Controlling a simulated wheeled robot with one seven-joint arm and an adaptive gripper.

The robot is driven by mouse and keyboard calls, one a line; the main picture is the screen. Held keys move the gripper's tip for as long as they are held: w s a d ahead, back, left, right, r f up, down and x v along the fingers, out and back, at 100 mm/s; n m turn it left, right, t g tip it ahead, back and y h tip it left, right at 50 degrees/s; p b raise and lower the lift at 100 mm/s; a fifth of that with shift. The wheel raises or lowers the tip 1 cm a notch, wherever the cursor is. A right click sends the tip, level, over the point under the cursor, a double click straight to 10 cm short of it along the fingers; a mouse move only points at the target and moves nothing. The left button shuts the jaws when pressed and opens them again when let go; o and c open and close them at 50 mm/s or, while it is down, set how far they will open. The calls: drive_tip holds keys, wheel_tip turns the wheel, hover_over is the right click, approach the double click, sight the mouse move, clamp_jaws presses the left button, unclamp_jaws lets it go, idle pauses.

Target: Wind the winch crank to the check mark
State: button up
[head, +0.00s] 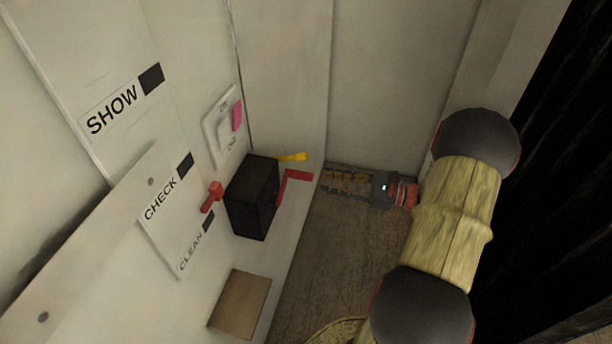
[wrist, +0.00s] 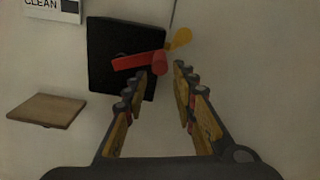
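The winch is a black box (head: 252,196) on the pale wall. It also shows in the wrist view (wrist: 105,80). Its red crank (head: 293,182) sticks out, and in the wrist view the crank (wrist: 138,62) lies across the box's face. A yellow piece (head: 292,157) stands beside it. A red pointer (head: 211,196) sits between the black CHECK mark (head: 185,163) and the black CLEAN mark (head: 208,222), nearer CLEAN. My gripper (wrist: 160,74) is open, its fingertips pointing at the crank's handle end. Whether the handle is between the fingertips is unclear; no grip shows.
A SHOW label with a black mark (head: 152,78) is higher on the wall. A white plate with a pink switch (head: 237,117) is above the winch. A brown panel (head: 240,303) is below it. A wall (head: 385,85) stands close beside my arm.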

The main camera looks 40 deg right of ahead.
sight(306, 177)
drive_tip(key=x, duration=0.7)
drive_tip(key=shift+w+a, duration=0.2)
drive_tip(key=shift+w, duration=0.05)
clamp_jaws()
idle(0.6)
